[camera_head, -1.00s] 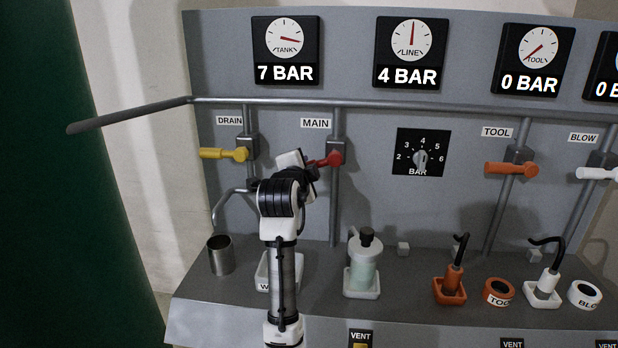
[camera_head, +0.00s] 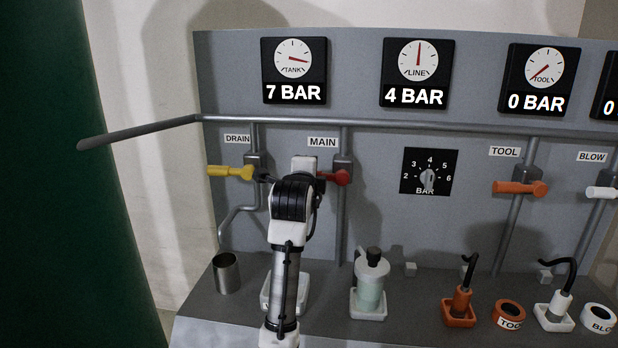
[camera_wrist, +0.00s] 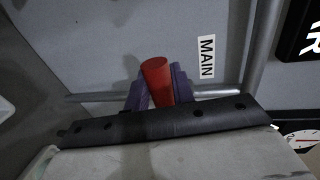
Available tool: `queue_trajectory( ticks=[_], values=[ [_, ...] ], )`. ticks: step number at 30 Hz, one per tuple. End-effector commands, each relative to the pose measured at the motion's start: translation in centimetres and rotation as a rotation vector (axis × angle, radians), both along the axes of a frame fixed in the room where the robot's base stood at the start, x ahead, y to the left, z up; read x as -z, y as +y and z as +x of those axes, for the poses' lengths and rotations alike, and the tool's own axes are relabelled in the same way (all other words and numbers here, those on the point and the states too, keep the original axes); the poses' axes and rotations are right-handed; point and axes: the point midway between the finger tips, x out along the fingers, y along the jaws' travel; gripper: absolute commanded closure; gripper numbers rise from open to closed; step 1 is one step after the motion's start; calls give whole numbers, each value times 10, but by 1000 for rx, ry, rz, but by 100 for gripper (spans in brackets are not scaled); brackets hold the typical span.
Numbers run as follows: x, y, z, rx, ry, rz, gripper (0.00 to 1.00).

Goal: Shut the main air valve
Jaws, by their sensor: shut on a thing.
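The main air valve has a red lever (camera_head: 340,178) on a vertical pipe under the MAIN label (camera_head: 323,142). Its hub end shows in the head view; the left part of the lever is hidden behind my arm. In the wrist view the red handle (camera_wrist: 155,69) stands up between the purple fingers of my gripper (camera_wrist: 158,93), which is shut on it. In the head view my wrist hides the fingers. The LINE gauge (camera_head: 417,72) reads 4 BAR and the TANK gauge (camera_head: 294,70) reads 7 BAR.
The yellow DRAIN lever (camera_head: 230,171) is close to the left of my wrist. A horizontal pipe (camera_head: 400,124) runs above. Below stand a metal cup (camera_head: 227,273) and a bottle (camera_head: 371,278). A BAR knob (camera_head: 428,180) and orange TOOL lever (camera_head: 518,188) are to the right.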

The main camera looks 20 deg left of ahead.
Motion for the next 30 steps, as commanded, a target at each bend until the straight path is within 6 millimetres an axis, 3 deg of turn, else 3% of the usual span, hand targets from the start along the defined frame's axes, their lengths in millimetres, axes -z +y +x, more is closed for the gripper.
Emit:
queue_trajectory(
  ticks=[5, 6, 10, 21, 26, 30],
  values=[
    [-2, -1, 0, 1, -3, 6, 100],
    [-3, -1, 0, 1, -3, 6, 72],
    [-2, -1, 0, 1, -3, 5, 56],
    [-2, -2, -6, -1, -4, 3, 56],
    [-5, -9, -31, -1, -6, 5, 56],
    [-12, -18, -62, -1, -8, 6, 56]
  ],
)
